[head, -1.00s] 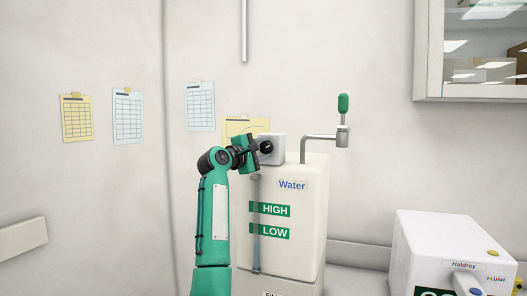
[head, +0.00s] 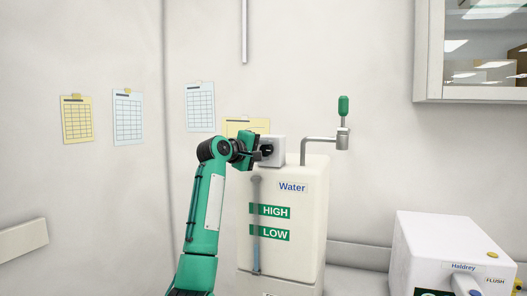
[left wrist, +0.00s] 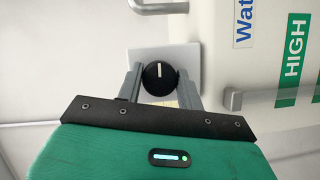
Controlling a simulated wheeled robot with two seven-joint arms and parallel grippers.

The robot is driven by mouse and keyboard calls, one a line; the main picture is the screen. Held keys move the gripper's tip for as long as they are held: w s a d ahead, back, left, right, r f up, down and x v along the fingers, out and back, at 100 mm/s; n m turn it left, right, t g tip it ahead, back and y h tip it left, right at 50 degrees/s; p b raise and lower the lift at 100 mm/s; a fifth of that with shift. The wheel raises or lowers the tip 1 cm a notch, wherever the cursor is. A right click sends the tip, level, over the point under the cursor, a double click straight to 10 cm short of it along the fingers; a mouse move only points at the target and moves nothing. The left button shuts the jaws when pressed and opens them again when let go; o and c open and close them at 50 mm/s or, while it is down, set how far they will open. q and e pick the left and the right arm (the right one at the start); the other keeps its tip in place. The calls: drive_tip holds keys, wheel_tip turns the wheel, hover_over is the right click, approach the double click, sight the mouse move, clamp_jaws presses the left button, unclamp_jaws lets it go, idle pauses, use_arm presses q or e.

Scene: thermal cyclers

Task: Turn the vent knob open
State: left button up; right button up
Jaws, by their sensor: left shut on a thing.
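The vent knob (left wrist: 158,78) is a round black knob with a white pointer line, on a light grey box (head: 278,147) at the top left of the white water tank (head: 312,215). My left gripper (head: 262,153) reaches it from the left in the head view. In the left wrist view its two grey fingers (left wrist: 162,88) stand on either side of the knob, shut on it. There the white line runs straight up and down the picture. In the head view the fingers partly cover the knob. My right gripper is in neither view.
A bent metal pipe with a green handle (head: 343,105) rises from the tank top, right of the knob. A sight tube (head: 256,230) runs down the tank front. A white machine (head: 450,245) stands at the lower right. Paper sheets hang on the wall behind.

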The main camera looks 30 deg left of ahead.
use_arm(q)
drive_tip(key=o, duration=1)
drive_tip(key=shift+s+f+b, duration=0.1)
drive_tip(key=shift+s+b, duration=0.25)
drive_tip(key=shift+s, duration=0.05)
drive_tip(key=s+a+r+b, duration=0.1)
drive_tip(key=s+b, duration=0.5)
drive_tip(key=s, duration=0.6)
drive_tip(key=shift+s+a+r, duration=0.15)
drive_tip(key=shift+s+a, duration=0.2)
drive_tip(key=shift+a, duration=0.15)
